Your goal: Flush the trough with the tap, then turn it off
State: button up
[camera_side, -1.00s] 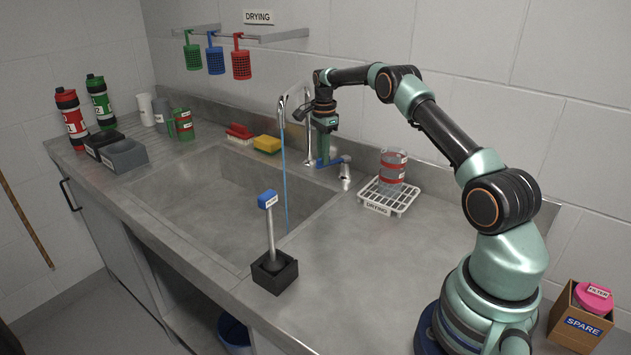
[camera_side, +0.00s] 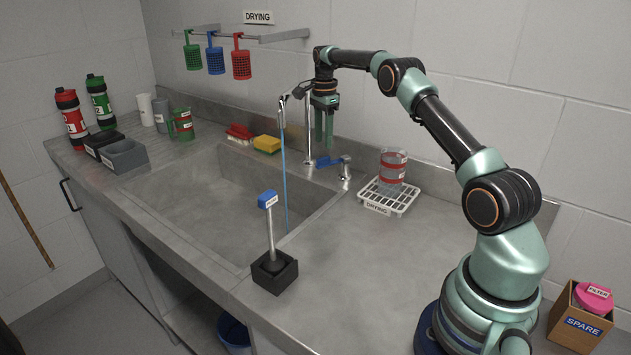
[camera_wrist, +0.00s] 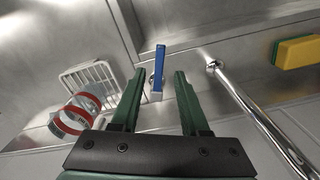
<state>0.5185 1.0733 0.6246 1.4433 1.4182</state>
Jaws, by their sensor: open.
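The tap (camera_side: 309,120) stands at the back right of the trough, and a thin blue stream of water (camera_side: 285,175) runs from its spout into the trough. The tap's blue lever (camera_side: 329,161) sits on a metal valve to the right of the tap's foot. The trough (camera_side: 215,195) is grey metal, with no pool of water that I can make out. My gripper (camera_side: 324,146) is open and empty, pointing down above the lever. In the wrist view the lever (camera_wrist: 160,62) shows between and beyond my open fingers (camera_wrist: 158,85), apart from them.
A white drying rack (camera_side: 403,205) with a red-banded beaker (camera_side: 393,165) stands right of the valve. A yellow sponge (camera_side: 267,144) and a red brush (camera_side: 239,132) lie on the back ledge. A blue-topped plunger-like tool (camera_side: 269,225) stands in a black holder at the front.

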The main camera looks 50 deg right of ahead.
notch_tip(320, 180, up, 6)
jog(key=shift+r, duration=0.2)
jog(key=shift+s, duration=0.1)
dwell(6.7)
jog(key=shift+s+a, duration=0.2)
jog(key=shift+s, duration=0.3)
jog(key=shift+s+a, duration=0.2)
jog(key=shift+s, duration=0.25)
